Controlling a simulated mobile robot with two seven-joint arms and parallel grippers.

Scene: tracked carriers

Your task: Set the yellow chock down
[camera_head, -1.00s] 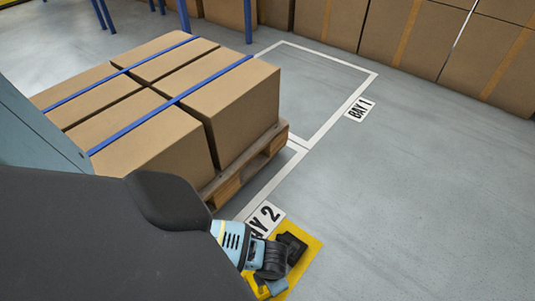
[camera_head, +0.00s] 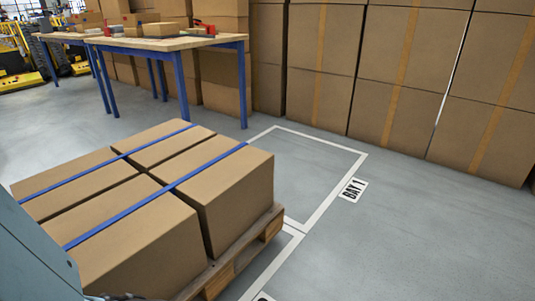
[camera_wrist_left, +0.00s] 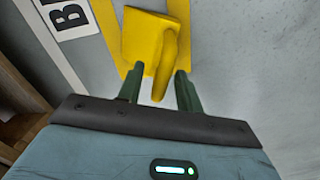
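The yellow chock (camera_wrist_left: 148,40) shows in the left wrist view, over a yellow-marked patch of grey floor. Its narrow raised part (camera_wrist_left: 165,75) reaches back between the fingers of my left gripper (camera_wrist_left: 159,75). The fingers stand apart, with a visible gap on the left side of that part; the right finger is close to it. Whether the chock's underside rests fully on the floor is hard to tell. The head view now shows neither the chock nor either gripper.
A pallet (camera_head: 270,229) of strapped cartons (camera_head: 225,195) stands in front of the empty Bay 1 outline (camera_head: 330,205). Large cartons (camera_head: 400,70) line the back. A blue-legged workbench (camera_head: 165,43) stands at back left. The floor on the right is clear. A partial floor label (camera_wrist_left: 68,15) lies beside the chock.

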